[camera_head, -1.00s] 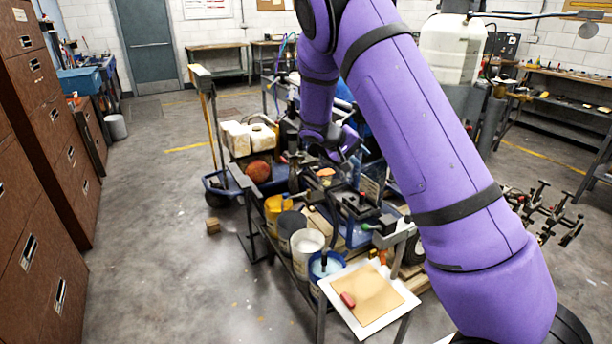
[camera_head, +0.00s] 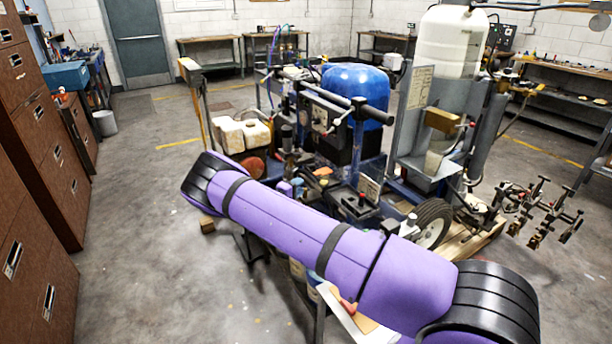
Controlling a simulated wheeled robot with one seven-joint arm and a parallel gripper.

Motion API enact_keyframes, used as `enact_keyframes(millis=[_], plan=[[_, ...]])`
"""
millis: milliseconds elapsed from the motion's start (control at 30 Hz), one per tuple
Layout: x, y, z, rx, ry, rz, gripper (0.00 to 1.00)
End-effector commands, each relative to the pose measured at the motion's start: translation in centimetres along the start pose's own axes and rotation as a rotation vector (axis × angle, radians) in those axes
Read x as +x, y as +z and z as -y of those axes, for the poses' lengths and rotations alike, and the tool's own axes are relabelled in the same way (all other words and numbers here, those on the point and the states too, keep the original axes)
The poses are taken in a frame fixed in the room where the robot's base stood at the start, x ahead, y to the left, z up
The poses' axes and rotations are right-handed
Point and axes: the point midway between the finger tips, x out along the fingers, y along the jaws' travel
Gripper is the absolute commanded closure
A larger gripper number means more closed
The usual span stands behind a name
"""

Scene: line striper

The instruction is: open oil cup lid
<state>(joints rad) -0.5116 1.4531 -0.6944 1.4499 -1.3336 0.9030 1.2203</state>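The line striper (camera_head: 330,150) stands in the middle of the head view, with a blue rounded tank (camera_head: 355,85), a dark frame with handlebars and a black wheel (camera_head: 432,225). I cannot make out the oil cup or its lid; either may be too small or hidden. My purple arm crosses low in front of the machine, from the bottom right to a bend at the left. It covers the machine's lower front. My gripper is not visible; a small purple piece just behind the arm is too hidden to identify.
A white translucent tank (camera_head: 452,45) stands on a grey bracket at the right. Brown drawer cabinets (camera_head: 30,190) line the left side. A white board (camera_head: 345,318) lies low in front, partly behind my arm. Metal fittings (camera_head: 540,210) stand at the right.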

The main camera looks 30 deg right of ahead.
Motion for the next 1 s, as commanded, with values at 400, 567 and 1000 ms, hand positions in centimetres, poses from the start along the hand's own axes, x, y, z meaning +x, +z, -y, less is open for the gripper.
enact_keyframes(millis=[400, 567, 1000], plan=[[3.3, -0.3, 0.8, -0.009, 0.016, -0.021, 0.67], [6.2, -0.4, 0.8, -0.009, 0.014, -0.022, 0.67], [10.6, -0.6, 0.7, -0.009, 0.014, -0.023, 0.67]])
